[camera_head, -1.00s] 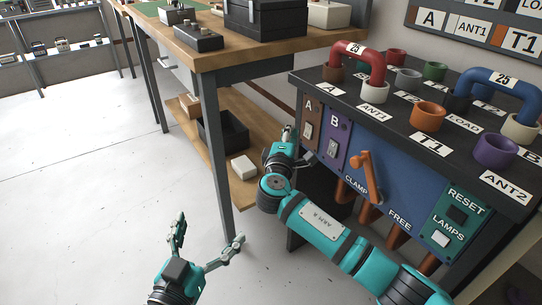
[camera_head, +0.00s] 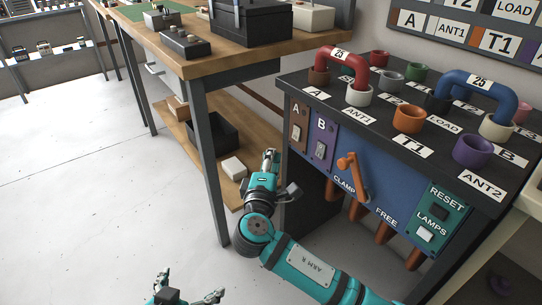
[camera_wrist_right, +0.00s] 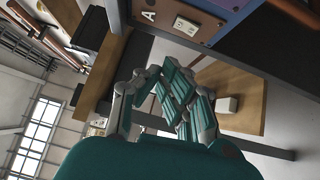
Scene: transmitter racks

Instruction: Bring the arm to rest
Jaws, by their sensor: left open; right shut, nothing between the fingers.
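My right arm, teal with a dark wrist, reaches in from the bottom right of the head view. Its right gripper (camera_head: 271,158) is shut and empty, left of the rack's front panel (camera_head: 375,170) and apart from it in the picture. In the right wrist view the right gripper's fingers (camera_wrist_right: 168,88) are close together with nothing between them. My left gripper (camera_head: 190,284) is at the bottom edge of the head view, its fingers spread wide and empty, over the pale floor. Most of the left arm is out of view.
The rack top holds a red link (camera_head: 342,60), a blue link (camera_head: 480,85) and several coloured sockets. An orange clamp lever (camera_head: 352,175) sticks out of the panel. A wooden workbench (camera_head: 205,62) with a lower shelf (camera_head: 190,128) stands left. The floor (camera_head: 90,200) is clear.

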